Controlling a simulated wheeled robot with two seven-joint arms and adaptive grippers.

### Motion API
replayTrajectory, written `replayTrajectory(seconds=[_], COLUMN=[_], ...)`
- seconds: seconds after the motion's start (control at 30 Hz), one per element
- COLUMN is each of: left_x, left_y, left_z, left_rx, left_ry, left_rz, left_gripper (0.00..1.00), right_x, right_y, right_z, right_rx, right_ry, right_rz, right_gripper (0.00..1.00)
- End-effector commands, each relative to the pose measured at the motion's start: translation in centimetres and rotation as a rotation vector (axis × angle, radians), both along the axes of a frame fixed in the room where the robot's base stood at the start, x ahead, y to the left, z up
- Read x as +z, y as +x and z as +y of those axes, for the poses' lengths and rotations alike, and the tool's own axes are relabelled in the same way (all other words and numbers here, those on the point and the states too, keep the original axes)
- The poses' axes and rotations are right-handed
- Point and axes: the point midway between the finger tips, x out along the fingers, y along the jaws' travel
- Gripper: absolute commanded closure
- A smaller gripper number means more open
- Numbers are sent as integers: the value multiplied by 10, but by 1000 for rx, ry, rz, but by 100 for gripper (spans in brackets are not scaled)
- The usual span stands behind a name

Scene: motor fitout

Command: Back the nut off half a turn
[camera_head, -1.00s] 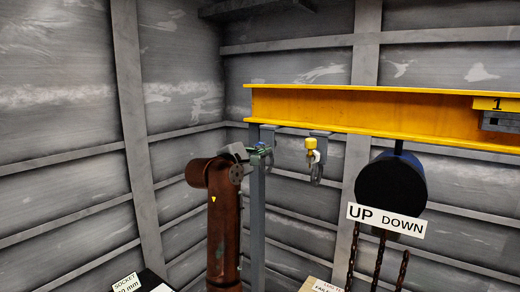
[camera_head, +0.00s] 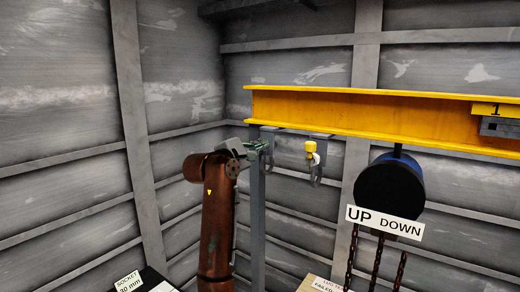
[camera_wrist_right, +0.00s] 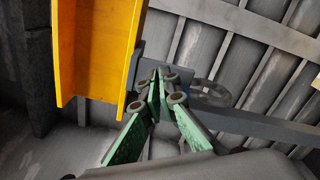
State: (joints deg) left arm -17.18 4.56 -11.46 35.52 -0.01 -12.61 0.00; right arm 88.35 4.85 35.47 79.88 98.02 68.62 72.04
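No part can be made out clearly as the nut. In the head view a small yellow fitting (camera_head: 311,147) with a paler lower part sits at a grey hanging bracket with a ring (camera_head: 317,172) under the yellow beam; I cannot tell whether it is the nut. My right gripper (camera_head: 266,149), with green fingers, is left of that fitting and apart from it, in front of or beside a grey post. In the right wrist view the green fingers (camera_wrist_right: 162,82) converge with their tips together, and nothing shows between them. My left gripper is not in view.
The yellow beam (camera_head: 380,117) runs just above my right gripper and also fills the upper left of the wrist view (camera_wrist_right: 95,50). A grey post (camera_head: 258,220) stands close by. A dark hoist drum (camera_head: 388,187) with chains and an UP DOWN sign (camera_head: 386,222) hangs at right.

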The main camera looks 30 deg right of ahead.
Motion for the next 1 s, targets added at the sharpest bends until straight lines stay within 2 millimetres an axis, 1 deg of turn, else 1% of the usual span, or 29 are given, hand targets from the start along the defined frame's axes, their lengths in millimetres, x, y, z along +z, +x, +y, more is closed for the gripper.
replayTrajectory(seconds=[0.1, 0.5, 0.77, 1.0], left_x=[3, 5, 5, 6], left_y=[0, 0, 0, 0], left_z=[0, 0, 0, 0], left_rx=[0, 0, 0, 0], left_ry=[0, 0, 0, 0], left_rz=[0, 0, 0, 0], left_gripper=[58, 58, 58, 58], right_x=[1, 0, 0, 6], right_y=[4, 7, 7, 2], right_z=[3, 4, 4, 1], right_rx=[6, 7, 7, 6], right_ry=[0, 1, 2, 2], right_rz=[2, 5, 5, 5], right_gripper=[100, 100, 100, 100])
